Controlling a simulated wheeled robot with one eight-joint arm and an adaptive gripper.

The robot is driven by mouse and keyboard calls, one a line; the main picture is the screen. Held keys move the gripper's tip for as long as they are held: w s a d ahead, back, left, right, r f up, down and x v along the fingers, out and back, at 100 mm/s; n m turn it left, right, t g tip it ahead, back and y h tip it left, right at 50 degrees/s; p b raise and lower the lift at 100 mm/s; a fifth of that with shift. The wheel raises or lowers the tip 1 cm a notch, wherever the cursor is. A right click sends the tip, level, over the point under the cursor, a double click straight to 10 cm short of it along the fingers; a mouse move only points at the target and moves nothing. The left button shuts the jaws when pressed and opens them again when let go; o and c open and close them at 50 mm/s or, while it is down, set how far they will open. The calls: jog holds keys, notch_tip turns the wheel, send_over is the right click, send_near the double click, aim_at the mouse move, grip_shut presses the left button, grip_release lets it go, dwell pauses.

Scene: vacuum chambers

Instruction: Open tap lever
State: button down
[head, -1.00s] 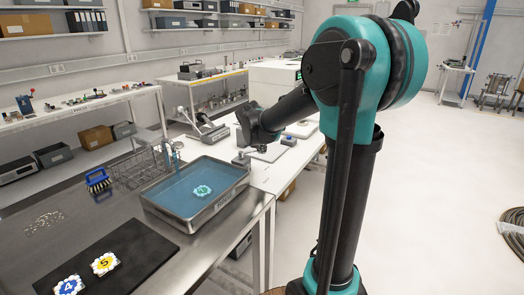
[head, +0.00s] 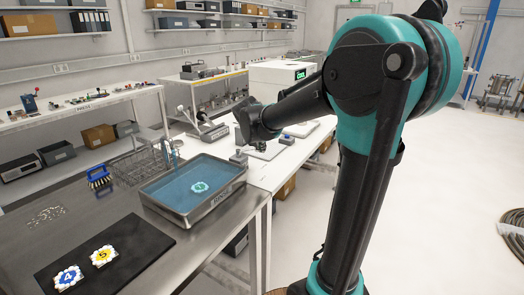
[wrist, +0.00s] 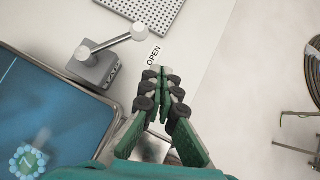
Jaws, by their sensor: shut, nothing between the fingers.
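The tap lever (wrist: 113,44) is a thin grey bar with a round pale knob at its right end, pivoting on a grey metal block (wrist: 97,68) in the wrist view. The bar points up and to the right. A white label reading OPEN (wrist: 154,54) lies just right of the knob. My gripper (wrist: 162,78) is shut and empty, its fingertips beside the lower end of the label, below and right of the knob and apart from it. In the head view the block (head: 239,158) stands beside the basin, and my fingertips are hard to make out.
A metal basin of blue liquid (head: 218,202) holds a numbered piece (head: 200,188). A black mat (head: 140,262) carries two numbered pieces. A perforated plate (wrist: 145,12) lies beyond the lever.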

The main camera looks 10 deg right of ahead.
jog(key=s+r, duration=0.5)
jog(key=r, duration=0.1)
jog(key=shift+s+d+r, duration=0.15)
jog(key=shift+s+d, duration=0.05)
jog(key=s+d+f+m+g+y, duration=0.1)
jog(key=s+f+m, duration=1.1)
jog(key=m, duration=0.3)
jog(key=s+d+f+m+g+y, duration=0.2)
jog(key=s+f+m, duration=1)
jog(key=m, duration=0.4)
jog(key=shift+d+f, duration=0.25)
jog(key=shift+f, duration=0.15)
